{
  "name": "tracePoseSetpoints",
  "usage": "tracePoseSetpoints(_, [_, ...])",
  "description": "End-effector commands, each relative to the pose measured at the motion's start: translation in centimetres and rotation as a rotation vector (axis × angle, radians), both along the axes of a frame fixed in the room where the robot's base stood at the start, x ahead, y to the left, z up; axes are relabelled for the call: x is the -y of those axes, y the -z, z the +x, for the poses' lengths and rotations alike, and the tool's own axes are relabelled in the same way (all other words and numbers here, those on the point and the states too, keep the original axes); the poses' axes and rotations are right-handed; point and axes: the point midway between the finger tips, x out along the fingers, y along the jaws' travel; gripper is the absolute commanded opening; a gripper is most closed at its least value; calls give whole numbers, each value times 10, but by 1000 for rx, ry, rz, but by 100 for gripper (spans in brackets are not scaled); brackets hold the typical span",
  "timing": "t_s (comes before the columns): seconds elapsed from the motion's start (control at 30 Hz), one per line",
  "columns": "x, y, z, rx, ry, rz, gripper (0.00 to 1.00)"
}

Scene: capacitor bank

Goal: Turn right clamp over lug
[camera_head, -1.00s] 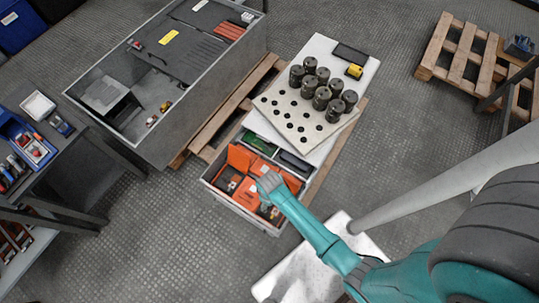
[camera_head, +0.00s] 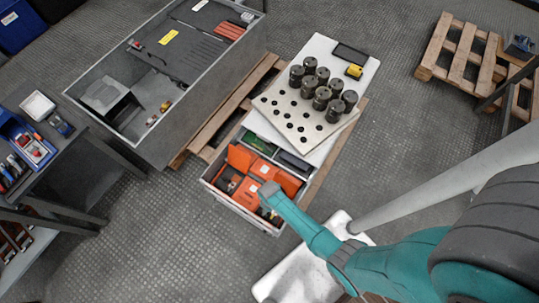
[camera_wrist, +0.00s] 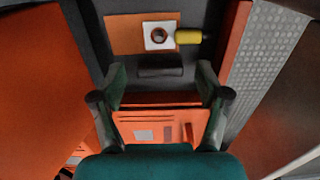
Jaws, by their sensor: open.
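My gripper (camera_head: 268,190) is over the grey box (camera_head: 236,210) with orange panels in the head view. In the wrist view my gripper (camera_wrist: 160,90) is open, its two fingers apart with nothing held between them. Ahead of the fingertips, a white square with a dark round ring or stud (camera_wrist: 159,36) sits on an orange plate (camera_wrist: 124,35). A yellow cylindrical piece (camera_wrist: 189,37) lies against its right side. I cannot tell for certain which part is the right clamp or the lug. A dark bar (camera_wrist: 160,67) lies nearer the fingers.
An orange block with slots (camera_wrist: 160,127) lies low between the fingers. Tall orange panels (camera_wrist: 40,80) stand to the left, and a box wall (camera_wrist: 236,45) to the right. Behind the box, a perforated board (camera_head: 292,118) carries several dark cylinders (camera_head: 322,97). A large grey cabinet (camera_head: 215,85) stands left.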

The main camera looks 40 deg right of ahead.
Motion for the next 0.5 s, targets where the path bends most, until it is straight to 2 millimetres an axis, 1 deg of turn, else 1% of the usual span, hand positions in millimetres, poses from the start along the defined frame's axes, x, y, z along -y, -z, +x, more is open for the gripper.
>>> tracePoseSetpoints(0.27, [0, 1, 0, 0, 0, 0, 75])
tracePoseSetpoints(0.3, [0, 1, 0, 0, 0, 0, 65])
tracePoseSetpoints(0.37, [0, 1, 0, 0, 0, 0, 50])
tracePoseSetpoints(0.4, [0, 1, 0, 0, 0, 0, 40])
tracePoseSetpoints(0.47, [0, 1, 0, 0, 0, 0, 25])
tracePoseSetpoints(0.5, [0, 1, 0, 0, 0, 0, 15])
